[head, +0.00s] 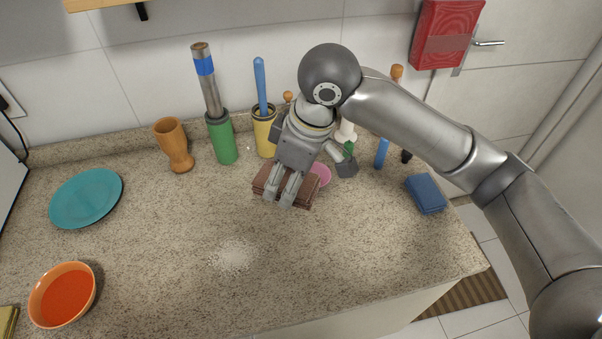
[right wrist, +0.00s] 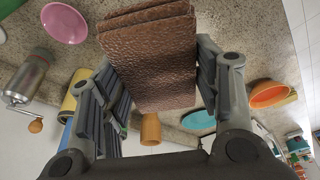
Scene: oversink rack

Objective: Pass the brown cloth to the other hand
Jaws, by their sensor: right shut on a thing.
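The brown cloth (head: 308,194) is a folded, textured stack at the middle of the counter, towards the back. My right gripper (head: 281,202) points down over it and is shut on it. In the right wrist view the brown cloth (right wrist: 152,60) fills the space between the two fingers. Part of the cloth is hidden behind the fingers in the head view. I cannot tell whether it is still touching the counter. My left gripper is not in view.
Behind the cloth stand a yellow cup (head: 263,140), a green holder (head: 222,145) and a wooden goblet (head: 175,150). A pink dish (head: 322,173) lies close by. A blue folded cloth (head: 426,193) is right, a teal plate (head: 86,198) and orange bowl (head: 62,296) left. The front counter is mostly clear.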

